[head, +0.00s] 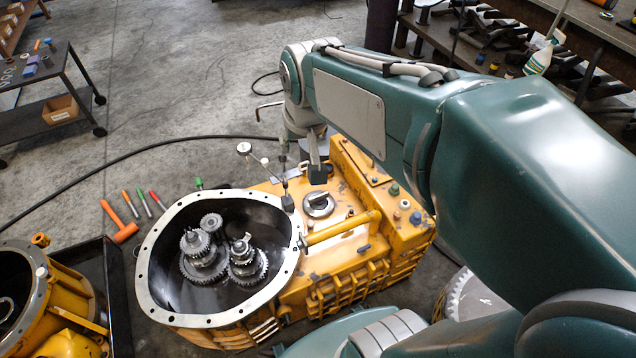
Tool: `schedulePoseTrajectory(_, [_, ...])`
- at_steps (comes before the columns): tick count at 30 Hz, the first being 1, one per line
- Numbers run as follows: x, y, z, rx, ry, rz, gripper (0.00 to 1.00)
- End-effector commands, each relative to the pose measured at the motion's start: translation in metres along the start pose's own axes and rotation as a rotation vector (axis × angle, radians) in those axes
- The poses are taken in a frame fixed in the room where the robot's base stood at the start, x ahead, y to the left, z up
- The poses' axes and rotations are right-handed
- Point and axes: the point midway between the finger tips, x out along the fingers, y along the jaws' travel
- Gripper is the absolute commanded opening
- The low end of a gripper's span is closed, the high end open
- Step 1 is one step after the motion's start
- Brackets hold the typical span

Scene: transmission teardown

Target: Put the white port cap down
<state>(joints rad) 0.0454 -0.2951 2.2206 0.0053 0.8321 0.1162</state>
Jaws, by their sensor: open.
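A small whitish cap (405,204) sits on the right part of the yellow transmission housing (345,255), between a green cap (394,189) and a blue cap (415,217). It looks like the white port cap, but it is small in the head view. My gripper (303,188) points down over the housing, with its dark fingertips spread apart. Nothing shows between the fingers. The gripper is left of the whitish cap and apart from it. Whether the fingertips touch the housing, I cannot tell.
The housing's open bell (148,285) holds several gears. A white disc on a stem (244,148) stands behind. Orange, red and green tools lie on the floor at left.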

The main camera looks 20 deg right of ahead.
Motion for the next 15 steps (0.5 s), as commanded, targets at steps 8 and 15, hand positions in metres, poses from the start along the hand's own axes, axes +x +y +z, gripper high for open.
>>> schedulePoseTrajectory(8, [-0.034,0.0,0.056,-0.08,0.057,-0.013,0.53])
schedulePoseTrajectory(15, [-0.048,0.003,0.099,-0.142,0.097,-0.02,0.53])
